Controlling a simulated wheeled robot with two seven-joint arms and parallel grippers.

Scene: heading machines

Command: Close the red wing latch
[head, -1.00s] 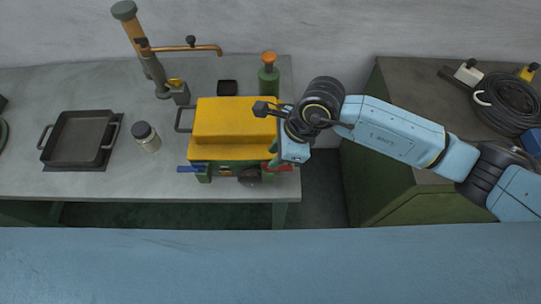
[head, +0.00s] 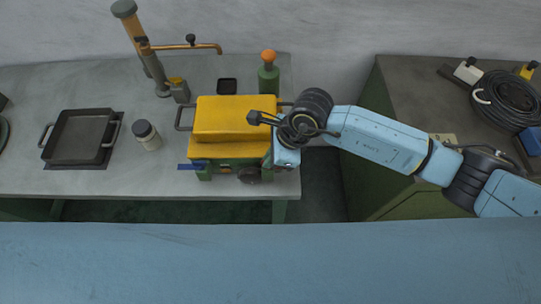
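A yellow box (head: 228,120) with a green lower body stands near the front edge of the grey bench. A blue wing latch (head: 190,167) sticks out at its front left corner. The red wing latch at its front right corner is hidden now behind my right gripper. My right gripper (head: 285,158) comes in from the right and points down at the box's front right corner. Its fingertips do not show clearly, so I cannot tell whether they are open or touch the latch. My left gripper is out of view.
A black pan (head: 78,137) and a dark-lidded jar (head: 146,135) stand left of the box. A tap-like orange fixture (head: 155,65) and a green bottle (head: 269,78) stand behind it. A gap separates the bench from a green cabinet (head: 420,205) on the right.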

